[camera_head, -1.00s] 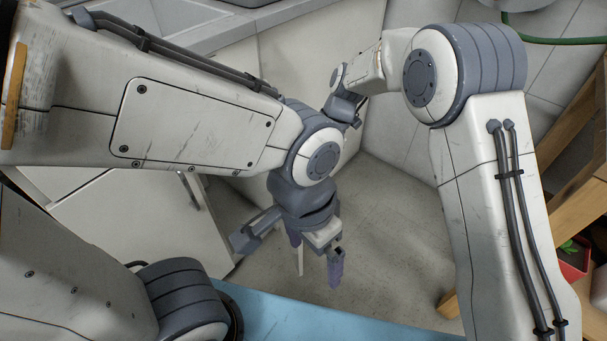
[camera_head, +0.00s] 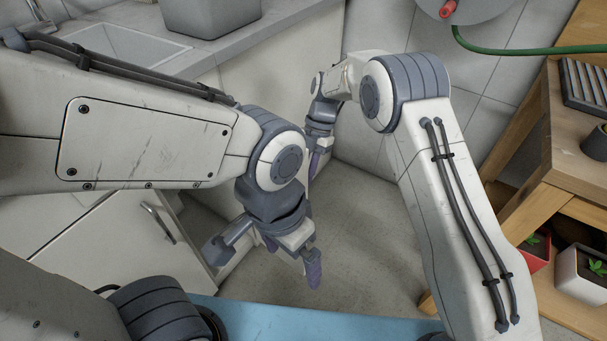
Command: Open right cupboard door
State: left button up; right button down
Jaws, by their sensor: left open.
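A white cupboard door (camera_head: 115,245) with a bar handle (camera_head: 158,222) shows at lower left, partly hidden by my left arm. A dark gap lies along its right edge. A plain white panel (camera_head: 270,115) stands under the counter, right of that door; I cannot tell whether it is the right door or how far it is open. My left gripper (camera_head: 264,262) is open and empty above the floor, right of the handle and apart from it. My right gripper (camera_head: 316,165) is farther back, pointing down beside the panel's right edge; its jaws are too small to read.
A counter (camera_head: 205,60) with a sink (camera_head: 125,42) and a grey box (camera_head: 208,12) runs along the top left. A wooden shelf (camera_head: 560,150) with potted plants stands at right. A green hose (camera_head: 530,50) hangs above. Grey floor (camera_head: 365,225) lies clear between.

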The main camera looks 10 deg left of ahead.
jog(key=shift+w, duration=0.1)
jog(key=c, duration=0.9)
grip_release()
jog(key=p+v, duration=0.3)
jog(key=v, duration=0.7)
jog(key=shift+r, duration=0.25)
